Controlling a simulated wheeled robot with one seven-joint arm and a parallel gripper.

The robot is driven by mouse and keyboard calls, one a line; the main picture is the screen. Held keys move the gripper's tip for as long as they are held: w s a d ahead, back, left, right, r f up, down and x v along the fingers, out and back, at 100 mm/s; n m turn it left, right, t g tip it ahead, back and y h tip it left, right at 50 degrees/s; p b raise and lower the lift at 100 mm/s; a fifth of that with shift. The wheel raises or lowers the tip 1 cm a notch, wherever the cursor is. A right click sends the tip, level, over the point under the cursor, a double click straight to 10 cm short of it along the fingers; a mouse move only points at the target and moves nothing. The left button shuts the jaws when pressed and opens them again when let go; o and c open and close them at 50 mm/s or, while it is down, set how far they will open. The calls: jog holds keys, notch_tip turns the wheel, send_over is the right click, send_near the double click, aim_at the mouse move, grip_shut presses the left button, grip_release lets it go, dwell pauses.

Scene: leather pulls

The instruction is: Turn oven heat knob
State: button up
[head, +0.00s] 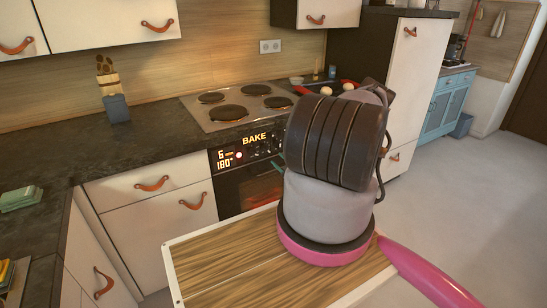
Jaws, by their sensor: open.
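The oven (235,183) is built into the counter front below the hob, with a dark control panel and a dark glass door. My gripper is not clearly visible.
The hob (235,104) has several round plates and lies above the oven. A red-handled pan (322,88) holds pale round items. A utensil holder (115,105) stands on the left counter (60,150). Drawers with leather pulls flank the oven. The floor (450,190) at right is clear.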

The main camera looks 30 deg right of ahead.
jog(key=shift+s, duration=2.25)
jog(key=a+r+n+g+y, duration=0.4)
jog(key=a+r+n, duration=0.3)
jog(key=r+n, duration=0.35)
jog(key=a+r+n+g+y, duration=0.4)
jog(key=a+r+n, duration=0.2)
jog(key=r+n, duration=0.45)
jog(key=a+r+n+g+y, duration=0.45)
jog(key=a+r+n, duration=0.25)
jog(key=r+n, duration=0.4)
jog(key=s+a+r+n+g+h, duration=0.4)
jog(key=s+a+r+n+h, duration=0.25)
jog(key=s+r+n, duration=0.6)
jog(key=s+r+n+t+h, duration=0.4)
jog(key=s+r+n, duration=0.8)
jog(key=n, duration=0.4)
jog(key=shift+s+d+t+h, duration=0.3)
jog(key=shift+s+t, duration=0.25)
jog(key=shift+t, duration=0.3)
